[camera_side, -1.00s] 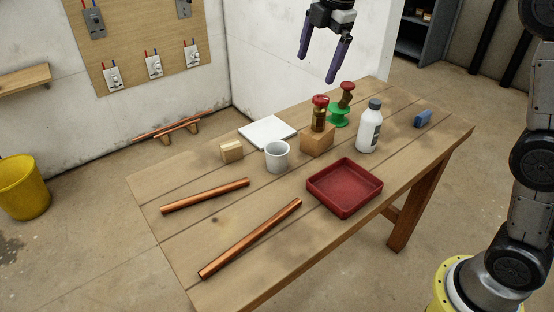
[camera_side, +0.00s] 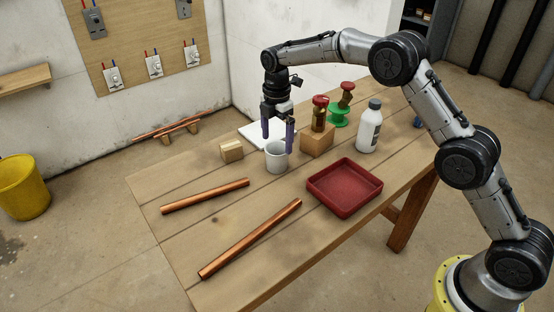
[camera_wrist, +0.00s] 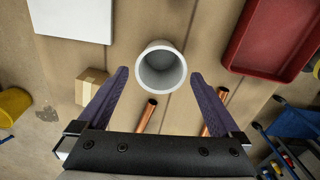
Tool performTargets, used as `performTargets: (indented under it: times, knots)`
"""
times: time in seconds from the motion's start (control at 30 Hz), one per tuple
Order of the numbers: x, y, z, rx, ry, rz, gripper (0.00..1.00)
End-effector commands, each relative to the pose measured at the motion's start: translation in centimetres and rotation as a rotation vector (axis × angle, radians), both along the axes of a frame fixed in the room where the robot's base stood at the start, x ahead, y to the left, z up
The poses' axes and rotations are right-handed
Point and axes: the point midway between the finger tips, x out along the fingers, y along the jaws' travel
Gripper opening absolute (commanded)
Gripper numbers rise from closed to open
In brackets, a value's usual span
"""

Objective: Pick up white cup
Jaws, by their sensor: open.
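The white cup (camera_side: 276,160) stands upright on the wooden table, seen in the side view. My gripper (camera_side: 278,139) points down right above the cup's rim, with its purple fingers apart. In the wrist view the cup (camera_wrist: 161,68) shows its open mouth, and it looks empty. It lies between and just beyond the two fingertips (camera_wrist: 160,72) in that picture. I cannot tell whether a finger touches the rim. Nothing is held.
A white tile (camera_side: 255,133) lies behind. A red tray (camera_side: 345,188), white bottle (camera_side: 369,128), green spool (camera_side: 338,117) and two copper pipes (camera_side: 205,196) are nearby.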

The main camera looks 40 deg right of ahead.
Motion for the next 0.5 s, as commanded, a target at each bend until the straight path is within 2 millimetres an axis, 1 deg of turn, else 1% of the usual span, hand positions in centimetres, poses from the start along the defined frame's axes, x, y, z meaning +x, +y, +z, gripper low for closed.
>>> performTargets:
  times: [0.03, 0.1, 0.27, 0.37, 0.5]
  knots:
    - [0.0, 0.0, -0.8, 0.000, 0.002, 0.000, 1.00]
    - [0.0, 0.0, -1.6, 0.000, 0.001, 0.000, 1.00]
    - [0.0, 0.0, -2.5, 0.000, 0.000, 0.000, 1.00]
    - [-0.1, 0.0, -3.4, 0.000, 0.002, 0.000, 1.00]
    - [-0.3, 0.1, -5.6, 0.000, 0.003, 0.000, 1.00]
